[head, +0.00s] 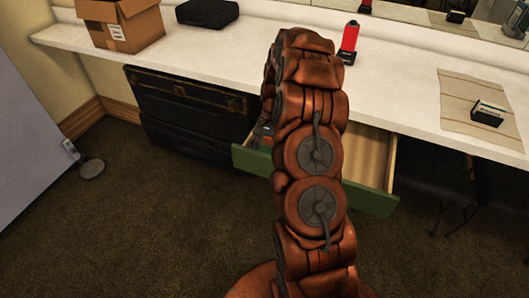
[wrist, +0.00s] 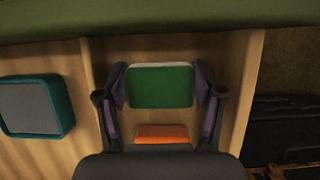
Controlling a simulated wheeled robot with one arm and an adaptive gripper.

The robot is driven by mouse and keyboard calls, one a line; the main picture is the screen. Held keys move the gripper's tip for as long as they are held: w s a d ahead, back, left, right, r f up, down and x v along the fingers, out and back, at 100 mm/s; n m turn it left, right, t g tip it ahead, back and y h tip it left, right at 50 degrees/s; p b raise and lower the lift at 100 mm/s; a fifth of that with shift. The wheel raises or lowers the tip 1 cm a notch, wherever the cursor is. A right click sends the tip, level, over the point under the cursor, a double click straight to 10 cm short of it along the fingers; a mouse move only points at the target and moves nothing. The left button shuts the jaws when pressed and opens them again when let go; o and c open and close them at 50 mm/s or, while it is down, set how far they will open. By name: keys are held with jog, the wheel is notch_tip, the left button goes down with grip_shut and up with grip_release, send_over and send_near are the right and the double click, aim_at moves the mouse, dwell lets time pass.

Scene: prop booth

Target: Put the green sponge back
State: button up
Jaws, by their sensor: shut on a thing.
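The green sponge (wrist: 160,87), with a pale edge along its top, sits between the two fingers of my gripper (wrist: 160,80) in the wrist view. My gripper is shut on it, inside or just over a narrow wooden compartment of the open drawer (wrist: 262,80). I cannot tell whether the sponge touches the drawer floor. In the head view the drawer, with its green front (head: 370,199), stands pulled out under the counter. My arm hides the gripper and the sponge there.
An orange block (wrist: 162,133) lies in the same compartment, close to the sponge. A teal-rimmed grey item (wrist: 36,106) lies across the wooden divider (wrist: 93,75). On the counter (head: 235,50) stand a cardboard box (head: 120,28), a black case (head: 207,12) and a red bottle (head: 349,40).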

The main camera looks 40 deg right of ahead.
jog(key=shift+f, duration=0.15)
jog(key=o, duration=0.9)
jog(key=b+v, duration=0.1)
jog(key=v, duration=1)
jog(key=s+a+r+n, duration=0.3)
jog(key=a+r, duration=0.4)
jog(key=a, duration=0.3)
jog(key=s+a+r+n+h, duration=0.2)
jog(key=s+a+r+n, duration=0.2)
jog(key=s+a, duration=0.5)
jog(key=s+a+n, duration=0.1)
jog(key=s+a, duration=0.1)
jog(key=s, duration=0.5)
jog(key=s+a+f+n+h, duration=0.1)
jog(key=s+n, duration=0.1)
jog(key=s, duration=0.5)
jog(key=s+a+f+n+h, duration=0.1)
jog(key=s+a, duration=0.1)
jog(key=s, duration=0.5)
jog(key=shift+s+a+n, duration=0.15)
jog(key=shift+a+n, duration=0.2)
jog(key=shift+n, duration=0.05)
